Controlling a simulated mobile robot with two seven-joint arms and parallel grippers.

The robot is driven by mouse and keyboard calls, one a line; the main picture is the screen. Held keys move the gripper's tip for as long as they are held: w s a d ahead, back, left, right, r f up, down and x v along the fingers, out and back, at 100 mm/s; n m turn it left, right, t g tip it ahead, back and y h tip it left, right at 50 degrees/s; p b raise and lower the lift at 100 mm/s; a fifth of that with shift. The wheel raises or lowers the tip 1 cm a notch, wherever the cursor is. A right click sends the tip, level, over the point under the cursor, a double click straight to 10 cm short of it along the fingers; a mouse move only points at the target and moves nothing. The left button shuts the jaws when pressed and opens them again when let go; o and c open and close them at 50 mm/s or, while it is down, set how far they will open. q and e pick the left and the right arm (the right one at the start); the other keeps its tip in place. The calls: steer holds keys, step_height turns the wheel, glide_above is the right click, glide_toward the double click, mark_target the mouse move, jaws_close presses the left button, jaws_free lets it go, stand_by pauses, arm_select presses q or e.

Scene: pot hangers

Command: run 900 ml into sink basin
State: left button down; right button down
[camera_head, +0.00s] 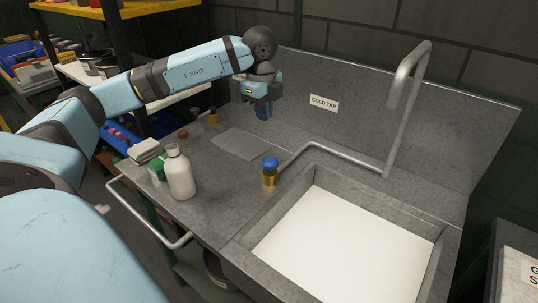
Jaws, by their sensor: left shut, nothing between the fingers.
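The sink basin (263,249) is a grey metal tub at the lower right, and its inside shows plain white. A bent metal spout (403,97) rises behind it and hooks over at the top. A pipe (345,158) runs left from the spout's foot toward a brass tap with a blue knob (269,163). A "COLD TAP" label (323,103) is on the backsplash. My left gripper (263,114) is shut and empty, pointing down near the backsplash, up and left of the blue knob and apart from it. My right gripper is out of view.
A white bottle (180,175) stands on the counter's left part, with a green-and-white item (157,167) and a folded grey cloth-like item (145,151) beside it. A flat grey plate (240,144) lies on the counter. A rail (150,221) edges the front.

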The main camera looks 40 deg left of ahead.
mark_target(267, 162)
arm_select(q)
steer(key=f, duration=0.9)
steer(key=w+f, duration=0.1)
steer(key=f, duration=0.4)
steer(key=shift+d, duration=0.1)
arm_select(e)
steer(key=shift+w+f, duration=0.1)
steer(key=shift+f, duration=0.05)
arm_select(q)
steer(key=shift+f, duration=0.1)
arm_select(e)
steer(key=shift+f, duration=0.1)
arm_select(q)
step_height(267, 162, down, 2)
steer(key=shift+f+b, duration=0.1)
steer(key=shift+b, duration=0.8)
steer(key=shift+f, duration=0.25)
steer(key=shift+s+r, duration=0.1)
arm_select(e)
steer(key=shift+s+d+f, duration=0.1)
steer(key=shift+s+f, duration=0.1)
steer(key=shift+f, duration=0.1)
arm_select(q)
steer(key=shift+d, duration=0.1)
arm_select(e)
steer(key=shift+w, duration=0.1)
